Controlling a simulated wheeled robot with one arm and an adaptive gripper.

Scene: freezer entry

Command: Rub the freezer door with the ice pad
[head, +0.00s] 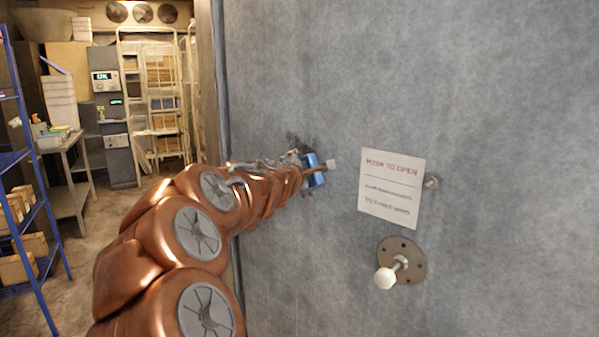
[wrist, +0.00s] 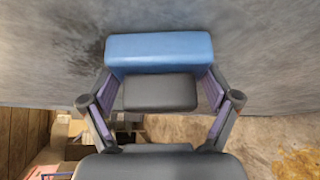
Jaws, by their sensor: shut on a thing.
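The freezer door (head: 480,90) is a large grey frosted panel that fills the right of the head view; its surface also shows in the wrist view (wrist: 265,55). My gripper (head: 303,165) is shut on the blue ice pad (head: 315,170). In the wrist view, the blue pad (wrist: 160,50) lies across the fingertips, with a dark grey block (wrist: 160,92) between the fingers. The pad is against or very near the door; exact contact cannot be told. A dark patch (head: 297,142) marks the door just above the gripper, and shows left of the pad in the wrist view.
A "push to open" sign (head: 390,187), a small metal knob (head: 432,182) and a round plate with a white-tipped push rod (head: 387,280) stand right of my gripper. Blue shelving (head: 30,200) and a metal table (head: 70,160) are far left, with open floor between.

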